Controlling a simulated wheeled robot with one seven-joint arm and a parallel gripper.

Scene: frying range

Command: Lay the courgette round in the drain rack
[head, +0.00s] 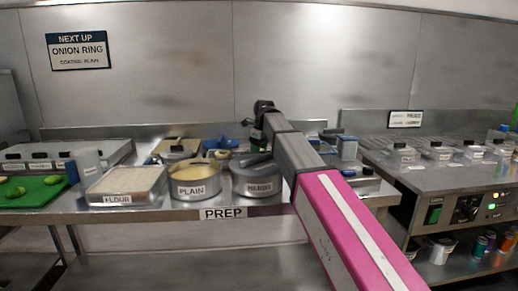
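My arm reaches from the lower right over the prep counter (150,212). My gripper (258,133) is at its far end, small and dark, above the back of the counter near the tubs. Its fingers are too small and hidden to show whether they are open or hold anything. I cannot make out a courgette round for certain. Green pieces (15,192) lie on a green board (42,188) at the far left; I cannot tell what they are. I cannot pick out the drain rack; my arm hides part of the counter.
A FLOUR tray (124,199), a PLAIN tub (193,190) and a grey tub labelled apparently BREADED (258,187) line the front. Blue items (347,148) stand behind. The fryer unit (465,185) with several lidded pots is right. A wall sign (78,50) reads ONION RING.

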